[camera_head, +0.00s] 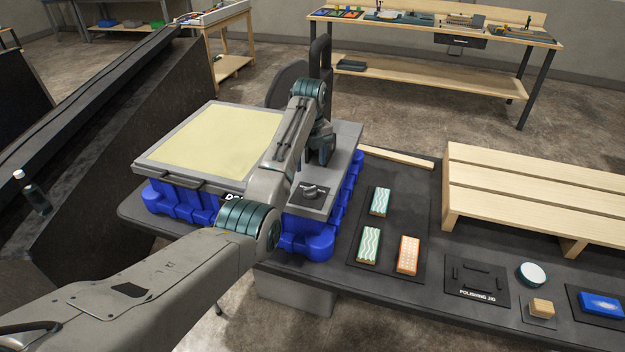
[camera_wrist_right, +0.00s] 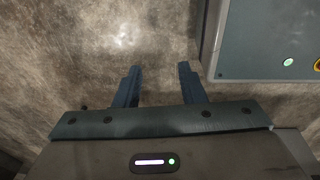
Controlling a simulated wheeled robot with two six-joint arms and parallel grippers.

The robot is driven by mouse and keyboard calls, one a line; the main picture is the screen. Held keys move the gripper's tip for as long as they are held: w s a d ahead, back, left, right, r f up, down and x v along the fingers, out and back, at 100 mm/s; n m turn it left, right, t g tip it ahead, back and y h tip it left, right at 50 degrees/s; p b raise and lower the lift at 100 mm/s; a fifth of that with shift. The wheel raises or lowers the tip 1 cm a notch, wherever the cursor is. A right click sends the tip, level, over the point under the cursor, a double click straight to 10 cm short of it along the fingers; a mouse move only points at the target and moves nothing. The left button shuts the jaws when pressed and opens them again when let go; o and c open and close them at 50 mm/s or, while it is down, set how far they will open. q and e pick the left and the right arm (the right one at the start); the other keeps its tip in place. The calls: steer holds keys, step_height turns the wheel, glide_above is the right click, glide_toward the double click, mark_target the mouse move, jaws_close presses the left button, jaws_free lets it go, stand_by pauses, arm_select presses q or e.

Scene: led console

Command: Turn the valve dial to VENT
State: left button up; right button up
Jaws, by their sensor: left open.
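The console is a blue-based box with a pale yellow panel (camera_head: 215,140) and a grey top strip. A dark valve dial (camera_head: 311,191) with a raised knob sits at the strip's near end. Its markings are too small to read, so I cannot tell its setting. My left arm crosses in front of the console and hides part of its front and lettering. My left gripper (camera_head: 319,160) is open, pointing down over the strip, just behind the dial and apart from it. In the right wrist view, my right gripper (camera_wrist_right: 158,68) is open and empty above the floor.
Patterned blocks (camera_head: 380,201) lie on a dark mat right of the console. Farther right are a polishing jig (camera_head: 477,280), a round white-topped item (camera_head: 532,273) and a wooden slatted rack (camera_head: 540,195). A dark conveyor (camera_head: 120,110) stands left. A workbench (camera_head: 440,30) stands behind.

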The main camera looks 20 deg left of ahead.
arm_select(q)
steer(key=p, duration=0.2)
glide_above(310, 188)
steer(key=f, duration=0.4)
steer(key=shift+s+f, duration=0.1)
steer(key=shift+s, duration=0.1)
steer(key=f, duration=0.3)
steer(key=shift+w, duration=0.25)
steer(key=shift+w+f+p, duration=0.1)
steer(key=shift+f+p, duration=0.25)
steer(key=shift+f, duration=0.75)
steer(key=c, duration=1)
arm_select(e)
steer(key=s+r, duration=0.2)
steer(key=r, duration=0.1)
steer(key=shift+s+a, duration=0.1)
steer(key=shift+s, duration=0.2)
